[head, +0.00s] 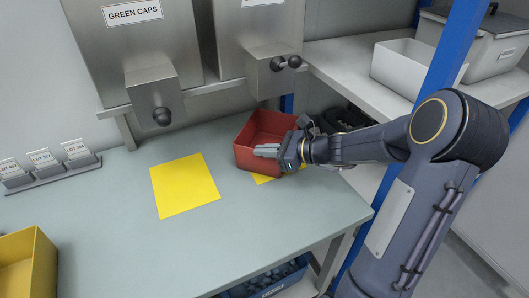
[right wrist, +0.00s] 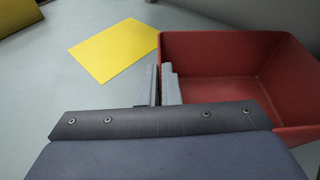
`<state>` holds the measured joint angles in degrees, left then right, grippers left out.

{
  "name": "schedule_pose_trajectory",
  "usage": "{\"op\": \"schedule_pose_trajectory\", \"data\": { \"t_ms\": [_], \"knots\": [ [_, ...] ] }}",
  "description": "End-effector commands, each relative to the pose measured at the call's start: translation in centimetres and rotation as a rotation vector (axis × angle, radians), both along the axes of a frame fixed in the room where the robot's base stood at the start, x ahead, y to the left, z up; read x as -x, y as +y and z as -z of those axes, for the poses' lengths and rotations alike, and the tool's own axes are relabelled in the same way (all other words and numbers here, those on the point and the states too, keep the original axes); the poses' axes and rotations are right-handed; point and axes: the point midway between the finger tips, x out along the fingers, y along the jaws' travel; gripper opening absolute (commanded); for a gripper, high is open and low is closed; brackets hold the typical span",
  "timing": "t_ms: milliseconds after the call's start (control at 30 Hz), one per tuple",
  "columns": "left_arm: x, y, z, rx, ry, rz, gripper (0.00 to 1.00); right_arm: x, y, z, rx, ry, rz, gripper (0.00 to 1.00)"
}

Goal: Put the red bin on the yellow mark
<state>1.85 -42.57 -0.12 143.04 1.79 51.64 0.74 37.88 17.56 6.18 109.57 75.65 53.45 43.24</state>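The red bin (head: 262,130) is an open box at the right end of the table, partly over a small yellow patch (head: 263,179); I cannot tell whether it touches the table. A larger yellow mark (head: 185,186) lies bare to its left. The right wrist view also shows the bin (right wrist: 230,55) and the bare mark (right wrist: 115,49). My right gripper (head: 267,151) is at the bin's near rim. Its fingers (right wrist: 161,85) look closed on the bin wall, one on each side. My left gripper is out of view.
A yellow bin (head: 28,264) stands at the table's left front. Lot card holders (head: 50,172) stand at the left back. A blue post (head: 447,50) and shelf (head: 350,65) are right. The table middle is clear.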

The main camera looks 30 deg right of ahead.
Motion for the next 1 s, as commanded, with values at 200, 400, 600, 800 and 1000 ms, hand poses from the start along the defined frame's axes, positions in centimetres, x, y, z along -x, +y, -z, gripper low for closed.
{"op": "schedule_pose_trajectory", "data": {
  "t_ms": [200,400,600,800,1000],
  "knots": [
    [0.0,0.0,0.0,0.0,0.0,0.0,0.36,0.0,0.0,0.0,0.001,-0.003,-0.001,0.0],
    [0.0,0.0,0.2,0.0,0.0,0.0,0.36,0.0,0.0,0.3,0.0,-0.001,0.0,0.09],
    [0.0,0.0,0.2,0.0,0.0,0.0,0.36,0.0,0.0,0.3,0.0,-0.001,0.0,0.25],
    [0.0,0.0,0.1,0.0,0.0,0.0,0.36,0.0,0.0,0.2,0.0,-0.001,0.0,0.25],
    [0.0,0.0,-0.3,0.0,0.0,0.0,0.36,1.3,-1.3,-0.6,0.002,-0.002,0.003,0.25]
  ]
}}
